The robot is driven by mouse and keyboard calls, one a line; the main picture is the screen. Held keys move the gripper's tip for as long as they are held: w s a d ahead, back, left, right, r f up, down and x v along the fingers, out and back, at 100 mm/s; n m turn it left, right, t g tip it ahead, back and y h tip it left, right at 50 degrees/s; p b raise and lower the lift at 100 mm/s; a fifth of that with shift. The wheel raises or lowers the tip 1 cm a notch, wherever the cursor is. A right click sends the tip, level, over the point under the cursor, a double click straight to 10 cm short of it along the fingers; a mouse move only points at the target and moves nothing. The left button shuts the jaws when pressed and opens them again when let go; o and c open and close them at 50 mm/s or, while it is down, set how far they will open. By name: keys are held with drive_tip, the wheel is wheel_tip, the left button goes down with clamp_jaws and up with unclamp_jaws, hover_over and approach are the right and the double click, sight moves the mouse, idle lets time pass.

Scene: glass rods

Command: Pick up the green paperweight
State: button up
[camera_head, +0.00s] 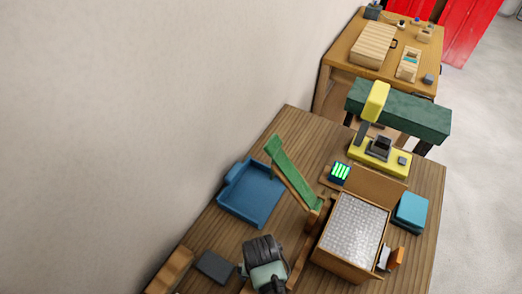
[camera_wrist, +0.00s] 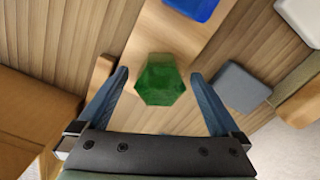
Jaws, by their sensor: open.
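The green paperweight (camera_wrist: 160,80) is a translucent, six-sided block in the wrist view, on or just above a light wooden board (camera_wrist: 178,38). My gripper (camera_wrist: 158,74) is open, with one blue-grey finger on each side of the paperweight. Gaps show between the paperweight and both fingers, and nothing is held. In the head view I cannot make out the paperweight; the dark end of my arm covers part of the near table.
In the wrist view a grey block (camera_wrist: 243,87) lies right of the right finger and a blue object (camera_wrist: 195,8) lies beyond. In the head view a box of bubble wrap (camera_head: 352,232), a blue tray (camera_head: 250,197) and a yellow-based device (camera_head: 366,163) crowd the wooden table (camera_head: 292,128).

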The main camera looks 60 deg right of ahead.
drive_tip(key=shift+f, duration=0.6)
drive_tip(key=c, duration=1.5)
clamp_jaws()
drive_tip(key=shift+r, duration=0.15)
